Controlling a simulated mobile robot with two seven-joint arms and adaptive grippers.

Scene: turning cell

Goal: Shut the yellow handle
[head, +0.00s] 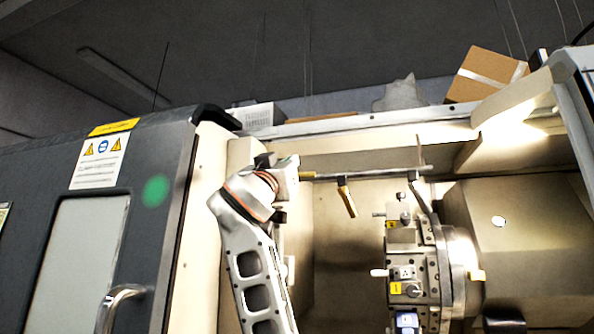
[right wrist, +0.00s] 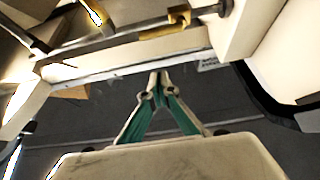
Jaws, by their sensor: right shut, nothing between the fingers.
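The yellow handle (head: 346,198) is a short lever on a horizontal metal pipe (head: 368,173) inside the machine opening. It hangs down from the pipe, slightly tilted. My right gripper (head: 286,170) is left of the handle, near the pipe's left end and apart from the handle. In the right wrist view its fingers (right wrist: 158,76) are together, with nothing between them. My left gripper is in neither view.
A dark sliding door (head: 160,235) with a metal handle (head: 118,297) stands at the left. A tool turret (head: 412,258) and a beige housing (head: 530,240) fill the right of the opening. A cardboard box (head: 482,72) sits on top. Between the yellow handle and turret is some free room.

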